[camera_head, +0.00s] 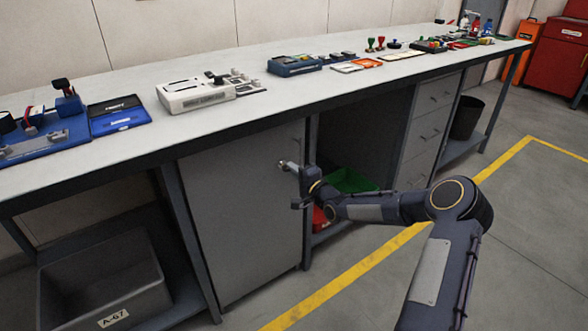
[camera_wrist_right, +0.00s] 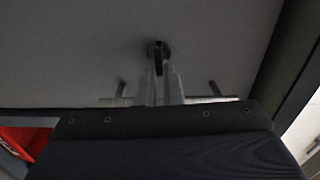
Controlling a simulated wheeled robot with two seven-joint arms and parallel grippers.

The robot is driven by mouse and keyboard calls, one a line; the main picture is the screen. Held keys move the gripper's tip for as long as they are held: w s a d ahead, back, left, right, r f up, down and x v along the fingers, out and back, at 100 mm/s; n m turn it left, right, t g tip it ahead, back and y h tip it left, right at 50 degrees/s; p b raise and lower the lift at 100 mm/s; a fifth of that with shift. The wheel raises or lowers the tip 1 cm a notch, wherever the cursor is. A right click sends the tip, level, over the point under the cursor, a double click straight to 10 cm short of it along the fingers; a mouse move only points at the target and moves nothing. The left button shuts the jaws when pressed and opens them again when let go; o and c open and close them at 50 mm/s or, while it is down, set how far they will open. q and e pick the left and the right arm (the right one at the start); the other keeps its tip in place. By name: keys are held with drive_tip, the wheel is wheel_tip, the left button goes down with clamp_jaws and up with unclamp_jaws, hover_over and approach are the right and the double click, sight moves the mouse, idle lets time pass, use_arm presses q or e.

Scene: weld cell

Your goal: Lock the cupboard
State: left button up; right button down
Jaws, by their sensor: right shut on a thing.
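The grey cupboard door (camera_head: 240,220) is under the workbench and looks closed. My right gripper (camera_head: 287,164) is at the upper right of this door. In the right wrist view the door face (camera_wrist_right: 60,50) fills the upper part. There my right gripper (camera_wrist_right: 158,68) is shut on a small dark piece (camera_wrist_right: 158,49) at the door face, a key or lock knob; I cannot tell which. A bar handle (camera_wrist_right: 222,98) on two posts lies across the door behind the fingers. My left gripper is not in view.
The workbench top (camera_head: 330,85) above holds a white device (camera_head: 195,95) and several other items. Right of the cupboard is an open bay with a green tray (camera_head: 350,181), then a drawer unit (camera_head: 428,130). A grey bin (camera_head: 105,285) stands left. Floor in front is clear.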

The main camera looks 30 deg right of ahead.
drive_tip(key=shift+f+m, duration=0.1)
drive_tip(key=shift+m, duration=0.3)
drive_tip(key=c, duration=1.6)
unclamp_jaws()
drive_tip(key=s, duration=0.2)
drive_tip(key=s+p, duration=0.1)
drive_tip(key=s, duration=0.2)
drive_tip(key=s+d, duration=0.1)
drive_tip(key=s, duration=0.1)
drive_tip(key=shift+s+d+p, duration=0.1)
drive_tip(key=shift+s+p, duration=0.2)
drive_tip(key=shift+s, duration=0.05)
